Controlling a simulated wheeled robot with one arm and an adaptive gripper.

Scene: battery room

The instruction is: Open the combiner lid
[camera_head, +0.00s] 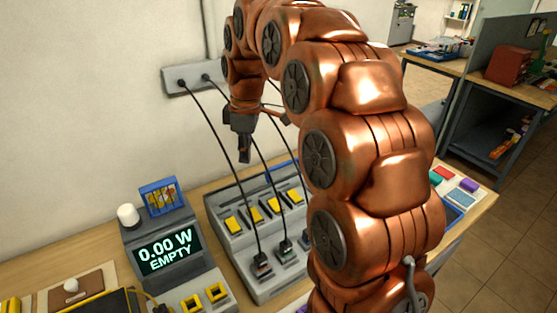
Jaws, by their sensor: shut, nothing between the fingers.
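My gripper (244,157) is shut and empty, pointing down in the air in front of the wall. In the picture it is above the back edge of a grey sloped unit (228,203) with a row of yellow switches (234,225). Black cables run from a grey wall box (178,74) down to plugs (262,265) on this unit. To its left stands a grey console whose display (168,249) reads "0.00 W EMPTY". I cannot tell which part is the combiner lid. My arm hides the right part of the grey unit.
A white knob (128,215) and a blue-framed part (161,197) sit atop the console. A board with a knob (72,286) lies at the lower left. Coloured blocks (469,186) lie at the bench's right end. Shelving (490,125) stands beyond a floor gap.

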